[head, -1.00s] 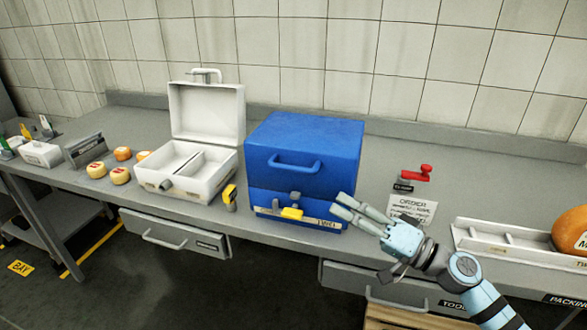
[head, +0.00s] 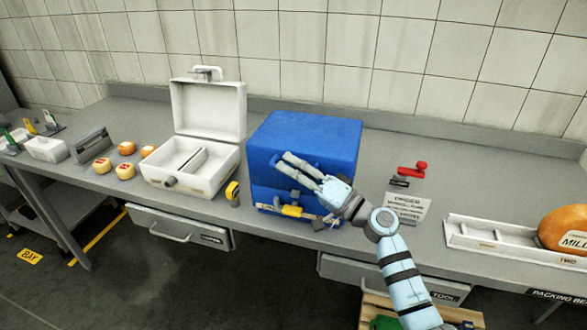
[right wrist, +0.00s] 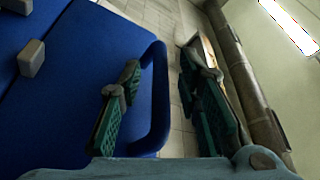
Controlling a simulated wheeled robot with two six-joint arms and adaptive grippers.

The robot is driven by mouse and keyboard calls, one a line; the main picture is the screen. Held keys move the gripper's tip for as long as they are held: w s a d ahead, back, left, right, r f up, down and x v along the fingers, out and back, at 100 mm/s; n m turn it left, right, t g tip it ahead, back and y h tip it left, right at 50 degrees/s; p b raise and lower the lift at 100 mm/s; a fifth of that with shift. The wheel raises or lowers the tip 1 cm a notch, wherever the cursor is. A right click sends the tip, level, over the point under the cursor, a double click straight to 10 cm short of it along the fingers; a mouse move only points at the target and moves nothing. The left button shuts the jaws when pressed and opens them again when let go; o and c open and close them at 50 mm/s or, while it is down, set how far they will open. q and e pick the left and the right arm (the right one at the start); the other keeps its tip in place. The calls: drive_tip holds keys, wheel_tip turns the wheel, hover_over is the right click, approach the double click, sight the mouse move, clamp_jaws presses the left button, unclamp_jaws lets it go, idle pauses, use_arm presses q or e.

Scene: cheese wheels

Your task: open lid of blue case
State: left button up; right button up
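The blue case (head: 315,135) stands closed on the bench, with a handle on its front face and a grey latch (head: 295,196) below it. My right gripper (head: 283,160) is at the case front and hides most of the handle in the head view. In the right wrist view, the right gripper (right wrist: 165,95) is open, with the blue handle (right wrist: 158,95) between its two green-padded fingers. The fingers look apart from each other; whether one touches the handle I cannot tell. My left gripper is not in view.
A white case (head: 195,165) with its lid up stands left of the blue case. A red-handled tool (head: 412,169), an order card (head: 408,206) and a white tray (head: 490,238) with a cheese wheel (head: 565,230) are at right.

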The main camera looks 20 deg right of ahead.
drive_tip(key=shift+c, duration=0.3)
clamp_jaws()
drive_tip(key=shift+r, duration=0.1)
